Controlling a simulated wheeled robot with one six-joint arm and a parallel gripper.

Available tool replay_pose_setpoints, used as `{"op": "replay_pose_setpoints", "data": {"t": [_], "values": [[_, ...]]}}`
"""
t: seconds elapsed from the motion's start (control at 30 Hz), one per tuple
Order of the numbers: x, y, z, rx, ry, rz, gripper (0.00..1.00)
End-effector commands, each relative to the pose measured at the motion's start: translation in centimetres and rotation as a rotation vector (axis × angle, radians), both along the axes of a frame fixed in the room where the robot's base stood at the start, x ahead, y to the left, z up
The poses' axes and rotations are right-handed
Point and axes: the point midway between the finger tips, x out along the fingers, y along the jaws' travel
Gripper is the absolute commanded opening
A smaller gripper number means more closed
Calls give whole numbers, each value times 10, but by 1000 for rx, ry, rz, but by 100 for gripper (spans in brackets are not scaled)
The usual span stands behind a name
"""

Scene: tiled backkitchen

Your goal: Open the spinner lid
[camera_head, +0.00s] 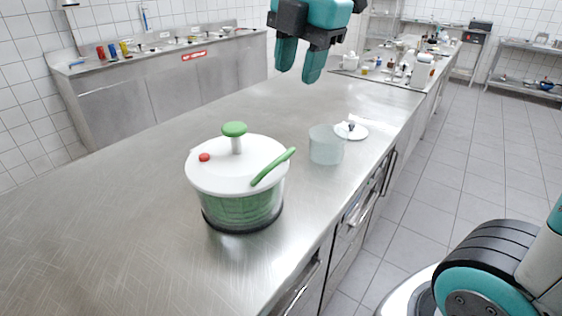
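The salad spinner stands upright on the steel counter, with a clear bowl (245,213) and a green basket showing through its wall. Its white lid (222,172) sits on top of the bowl. The lid carries a green knob (235,129) on a short white stem, a red button (204,157) at the left and a green lever (273,167) at the right. My gripper (298,76) hangs in the air above and beyond the spinner, fingers pointing down. Its two teal fingers are apart with a gap between them, and it holds nothing.
A translucent cup (326,146) stands right of the spinner, with a white round lid-like piece (351,131) behind it. The steel counter (110,210) is clear at the left and front. Its right edge drops to drawers. Small items stand on the back counters.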

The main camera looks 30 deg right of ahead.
Motion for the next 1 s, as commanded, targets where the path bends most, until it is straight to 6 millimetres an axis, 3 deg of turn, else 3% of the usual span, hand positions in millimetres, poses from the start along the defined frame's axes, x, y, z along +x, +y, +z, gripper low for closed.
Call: {"op": "replay_pose_setpoints", "data": {"t": [0.23,0.7,1.0], "values": [[5,0,-18,-11,0,37,39],[22,8,-121,-12,2,36,39],[30,12,-163,-11,-2,36,39]]}}
